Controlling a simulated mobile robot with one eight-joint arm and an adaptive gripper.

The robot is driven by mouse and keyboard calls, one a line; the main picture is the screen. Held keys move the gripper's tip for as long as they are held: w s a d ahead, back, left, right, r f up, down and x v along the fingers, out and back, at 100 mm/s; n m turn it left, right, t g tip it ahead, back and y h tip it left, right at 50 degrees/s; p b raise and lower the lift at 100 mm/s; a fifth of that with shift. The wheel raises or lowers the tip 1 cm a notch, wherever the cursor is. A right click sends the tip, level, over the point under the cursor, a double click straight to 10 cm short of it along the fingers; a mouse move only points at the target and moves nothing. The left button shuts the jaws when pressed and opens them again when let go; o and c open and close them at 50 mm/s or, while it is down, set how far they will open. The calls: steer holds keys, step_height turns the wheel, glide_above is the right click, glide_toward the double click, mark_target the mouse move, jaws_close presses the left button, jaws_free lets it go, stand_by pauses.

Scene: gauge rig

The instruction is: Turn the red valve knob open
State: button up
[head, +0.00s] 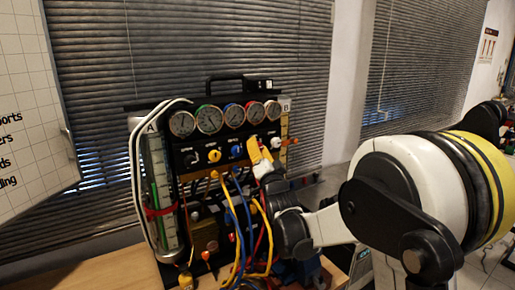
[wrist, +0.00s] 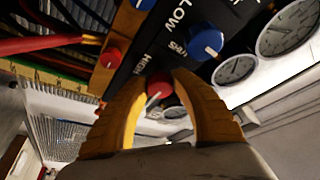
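The red valve knob (wrist: 160,91) shows in the wrist view on the dark panel, below the "HIGH" lettering, between the two yellow fingers of my gripper (wrist: 165,76). The fingers are apart, one on each side of the knob. The left finger looks close to it or touching; a gap shows on the right. In the head view my gripper (head: 258,150) is at the right part of the gauge panel (head: 186,161), under the gauges, and seems to hide the knob there.
Blue knob (wrist: 206,44) and another red knob (wrist: 109,57) are nearby. Several round gauges (head: 209,119) line the panel's top. Yellow, blue and red hoses (head: 238,225) hang in front, left of my gripper. A tall glass tube (head: 158,190) stands at the left.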

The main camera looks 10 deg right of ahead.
jaws_close()
steer(key=shift+n, duration=0.5)
steer(key=n+y, duration=0.1)
steer(key=n, duration=0.1)
steer(key=n+b, duration=0.1)
steer(key=n, duration=0.1)
steer(key=shift+d+t+y, duration=0.1)
steer(key=shift+t+y, duration=0.2)
steer(key=shift+y, duration=0.1)
steer(key=n+y, duration=0.1)
steer(key=n, duration=0.2)
steer(key=n+y, duration=0.2)
steer(key=n, duration=0.1)
steer(key=shift+n+y, duration=0.3)
steer(key=n+g+y, duration=0.1)
steer(key=n+y, duration=0.1)
steer(key=n, duration=0.2)
steer(key=n+g+y, duration=0.1)
steer(key=n, duration=0.3)
steer(key=shift+y+p, duration=0.3)
steer(key=shift+y, duration=0.1)
steer(key=n+g+y, duration=0.1)
steer(key=n, duration=0.1)
steer(key=n+g+p, duration=0.1)
steer(key=n, duration=0.2)
steer(key=shift+n+y, duration=0.3)
steer(key=shift+y, duration=0.1)
steer(key=shift+n, duration=0.3)
